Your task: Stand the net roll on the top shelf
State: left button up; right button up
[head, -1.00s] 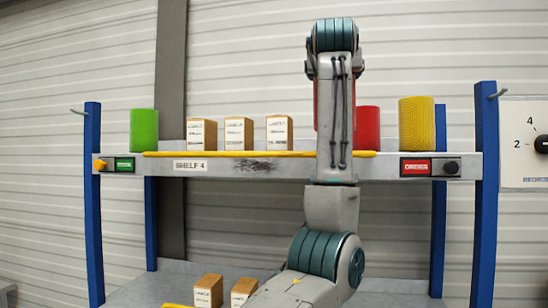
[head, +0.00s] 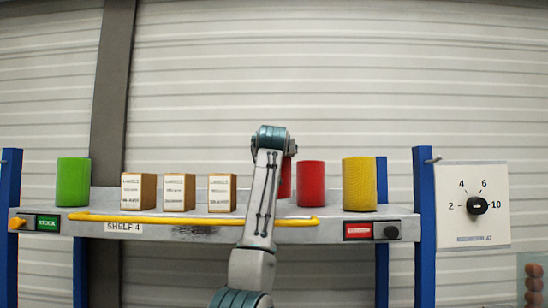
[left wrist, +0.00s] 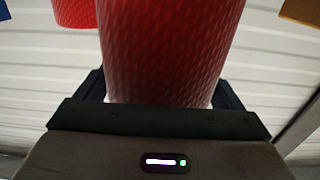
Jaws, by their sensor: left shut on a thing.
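A red net roll (left wrist: 165,50) stands upright between the jaws of my left gripper (left wrist: 160,88), which is shut on it. In the head view, only a strip of this held roll (head: 286,180) shows beside my arm, and the gripper is hidden behind the arm. The roll is over the top shelf (head: 160,228), about level with its neighbours; I cannot tell whether its base touches the shelf. Another red roll (head: 311,184) stands just to its right and shows at the top left of the wrist view (left wrist: 75,12). My right gripper is not in view.
Several label boxes (head: 179,192) stand left of the arm, with a green roll (head: 73,182) further left. A yellow roll (head: 360,184) stands at the right. A yellow rail (head: 150,219) runs along the shelf front. Blue posts (head: 426,225) flank the shelf.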

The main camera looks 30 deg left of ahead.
pick_arm(q)
jog(key=f+p, duration=0.2)
jog(key=f, duration=0.1)
jog(key=shift+w+a+f, duration=0.1)
jog(key=shift+w+f, duration=0.1)
jog(key=shift+f, duration=0.05)
jog(key=o, duration=1.2)
jog(key=shift+f, duration=0.1)
jog(key=shift+o, duration=0.9)
jog(key=shift+w+a, duration=0.1)
jog(key=b+v, duration=0.8)
jog(key=v, duration=0.4)
